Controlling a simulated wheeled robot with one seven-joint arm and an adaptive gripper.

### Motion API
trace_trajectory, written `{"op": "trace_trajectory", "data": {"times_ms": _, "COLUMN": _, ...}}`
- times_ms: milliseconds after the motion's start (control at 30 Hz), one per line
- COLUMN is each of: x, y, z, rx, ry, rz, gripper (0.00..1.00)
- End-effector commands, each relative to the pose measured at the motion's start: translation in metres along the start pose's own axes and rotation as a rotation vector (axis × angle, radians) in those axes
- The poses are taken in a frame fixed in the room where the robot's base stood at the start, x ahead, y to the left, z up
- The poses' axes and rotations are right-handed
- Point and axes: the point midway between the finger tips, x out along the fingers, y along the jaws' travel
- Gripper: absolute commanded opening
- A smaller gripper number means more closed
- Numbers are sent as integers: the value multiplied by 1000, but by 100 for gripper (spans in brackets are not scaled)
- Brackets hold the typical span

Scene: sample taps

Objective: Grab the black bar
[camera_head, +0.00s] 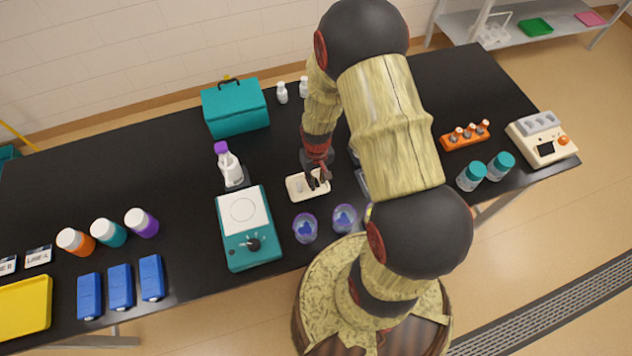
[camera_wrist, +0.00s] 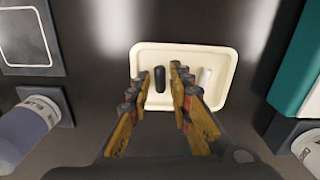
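A small black bar (camera_wrist: 160,78) lies in a shallow cream tray (camera_wrist: 218,47), seen in the wrist view. My gripper (camera_wrist: 162,88) is open above the tray, with one finger on each side of the bar. The bar shows between the fingertips, and I see no clear contact. In the head view, the tray (camera_head: 294,184) sits on the black table and my gripper (camera_head: 318,180) reaches down over its right part. The bar cannot be made out there.
A white piece (camera_wrist: 207,78) lies in the tray, right beside my right finger. In the head view, a teal device (camera_head: 250,248) with a white plate stands left of the tray. Two purple-blue cups (camera_head: 305,228) (camera_head: 344,218) stand just in front. A teal case (camera_head: 236,110) stands behind.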

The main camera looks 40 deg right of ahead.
Motion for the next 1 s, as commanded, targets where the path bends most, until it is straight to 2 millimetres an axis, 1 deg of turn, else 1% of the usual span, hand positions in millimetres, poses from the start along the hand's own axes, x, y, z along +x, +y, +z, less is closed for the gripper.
{"op": "trace_trajectory", "data": {"times_ms": 67, "x": 4, "y": 0, "z": 0, "rx": 0, "ry": 0, "rz": 0, "gripper": 20}}
{"op": "trace_trajectory", "data": {"times_ms": 233, "x": 4, "y": 0, "z": 0, "rx": 0, "ry": 1, "rz": 0, "gripper": 20}}
{"op": "trace_trajectory", "data": {"times_ms": 600, "x": 4, "y": 0, "z": 0, "rx": 0, "ry": 1, "rz": 0, "gripper": 1}}
{"op": "trace_trajectory", "data": {"times_ms": 867, "x": 2, "y": 0, "z": 0, "rx": 0, "ry": 1, "rz": 0, "gripper": 1}}
{"op": "trace_trajectory", "data": {"times_ms": 1000, "x": -5, "y": 0, "z": -1, "rx": 0, "ry": 3, "rz": 0, "gripper": 1}}
